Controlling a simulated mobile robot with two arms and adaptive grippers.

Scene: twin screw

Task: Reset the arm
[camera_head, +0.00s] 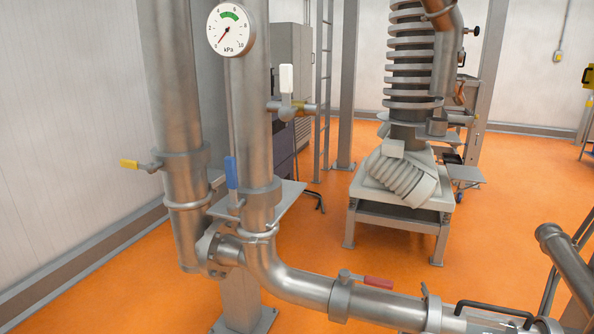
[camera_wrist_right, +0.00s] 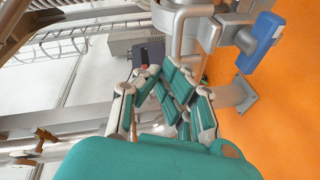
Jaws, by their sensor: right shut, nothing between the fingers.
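My right gripper (camera_wrist_right: 160,76) shows in the right wrist view, with green pads on its fingers and a green palm below. Its fingers are drawn together and nothing is held between them. A blue valve handle (camera_wrist_right: 262,42) lies up and to the right of the fingers, apart from them. A blue handle also stands upright on the pipework in the head view (camera_head: 231,172). Neither of my grippers shows in the head view.
Steel pipes (camera_head: 258,110) carry a pressure gauge (camera_head: 231,29), a white handle (camera_head: 286,79), a yellow handle (camera_head: 129,164) and a red handle (camera_head: 378,282). A spiral machine (camera_head: 412,60) stands behind on a base (camera_head: 398,212). The orange floor (camera_head: 310,240) between is clear.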

